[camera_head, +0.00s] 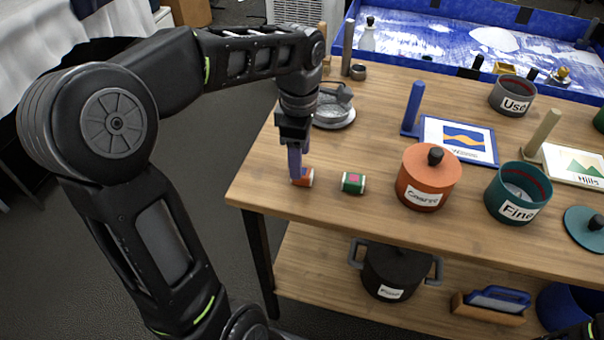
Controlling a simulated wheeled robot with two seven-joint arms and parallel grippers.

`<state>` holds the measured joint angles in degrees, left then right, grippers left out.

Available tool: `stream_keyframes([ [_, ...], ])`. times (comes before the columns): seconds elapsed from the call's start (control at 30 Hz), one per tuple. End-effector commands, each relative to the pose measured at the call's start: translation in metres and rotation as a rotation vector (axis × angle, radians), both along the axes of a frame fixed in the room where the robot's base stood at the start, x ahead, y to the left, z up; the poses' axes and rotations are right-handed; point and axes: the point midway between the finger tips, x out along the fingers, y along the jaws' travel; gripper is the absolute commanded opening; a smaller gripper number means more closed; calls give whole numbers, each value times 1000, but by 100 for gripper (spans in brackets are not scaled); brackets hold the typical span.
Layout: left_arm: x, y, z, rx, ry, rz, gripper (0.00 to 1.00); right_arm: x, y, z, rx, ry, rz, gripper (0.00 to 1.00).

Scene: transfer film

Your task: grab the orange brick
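The small orange brick (307,178) lies on the wooden table (262,188) near its left front edge. My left gripper (298,174) reaches down from above, its fingers at the brick and covering its left part. The far finger is hidden, so I cannot tell whether the fingers are closed on it or only around it. My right gripper is not in view.
A green and red piece (353,183) lies just right of the brick. An orange lidded pot (427,180) and a teal pot (517,195) stand further right. A grey dish (333,112) is behind my gripper. A black pot (393,272) stands on the lower shelf.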

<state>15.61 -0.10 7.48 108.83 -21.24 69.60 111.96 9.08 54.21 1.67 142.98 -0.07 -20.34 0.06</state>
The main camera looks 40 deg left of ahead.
Motion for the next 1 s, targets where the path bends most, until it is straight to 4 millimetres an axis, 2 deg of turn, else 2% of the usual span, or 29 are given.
stream_keyframes([
  [0.2,0,1,-32,-2,5,0,56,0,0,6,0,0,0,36],
  [0.3,0,1,-38,-1,2,0,56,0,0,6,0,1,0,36],
  [0.87,0,1,-38,0,1,0,56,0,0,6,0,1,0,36],
  [1.0,0,1,-38,0,1,0,47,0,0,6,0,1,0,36],
])
